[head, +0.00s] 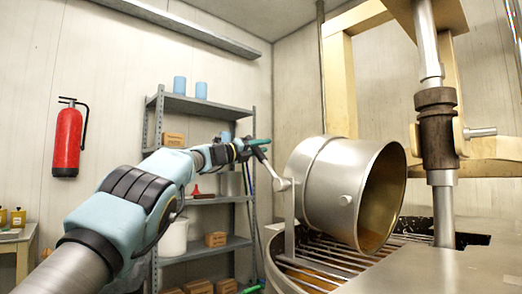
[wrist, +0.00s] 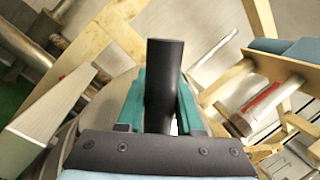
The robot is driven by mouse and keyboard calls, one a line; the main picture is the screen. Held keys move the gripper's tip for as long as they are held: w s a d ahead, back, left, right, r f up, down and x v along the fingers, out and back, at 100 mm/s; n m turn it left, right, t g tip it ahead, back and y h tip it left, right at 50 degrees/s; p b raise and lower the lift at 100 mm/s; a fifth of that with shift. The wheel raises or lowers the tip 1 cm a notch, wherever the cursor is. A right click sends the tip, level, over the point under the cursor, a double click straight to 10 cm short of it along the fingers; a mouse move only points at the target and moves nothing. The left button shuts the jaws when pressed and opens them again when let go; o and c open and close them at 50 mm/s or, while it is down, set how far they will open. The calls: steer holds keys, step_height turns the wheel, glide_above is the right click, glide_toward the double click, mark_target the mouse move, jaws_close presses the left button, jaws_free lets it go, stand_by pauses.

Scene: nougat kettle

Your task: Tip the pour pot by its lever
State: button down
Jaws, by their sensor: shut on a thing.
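The pour pot (head: 318,190) is a steel drum lying tilted on its side over a slatted grate, its open mouth facing right and slightly down. Its lever (head: 268,168) rises up and left from the pivot on the pot's left side. My gripper (head: 256,145), with green fingers, is at the lever's upper end. In the wrist view my gripper (wrist: 162,100) is shut on the dark round grip of the lever (wrist: 163,70), one finger on each side. The pot's far side and inner bottom are hidden.
The grate (head: 315,262) sits in a round steel vessel top below the pot. A vertical steel shaft (head: 443,212) and wooden frame (head: 340,85) stand at the right. Grey shelving (head: 205,104) stands behind my arm. A fire extinguisher (head: 67,142) hangs on the left wall.

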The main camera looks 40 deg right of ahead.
steer(key=shift+s+r, duration=0.1)
steer(key=shift+s, duration=0.05)
steer(key=c, duration=0.6)
jaws_free()
steer(key=shift+a, duration=0.1)
steer(key=b+v, duration=0.6)
steer(key=v, duration=0.4)
steer(key=shift+a+b, duration=0.3)
steer(key=shift+b, duration=0.1)
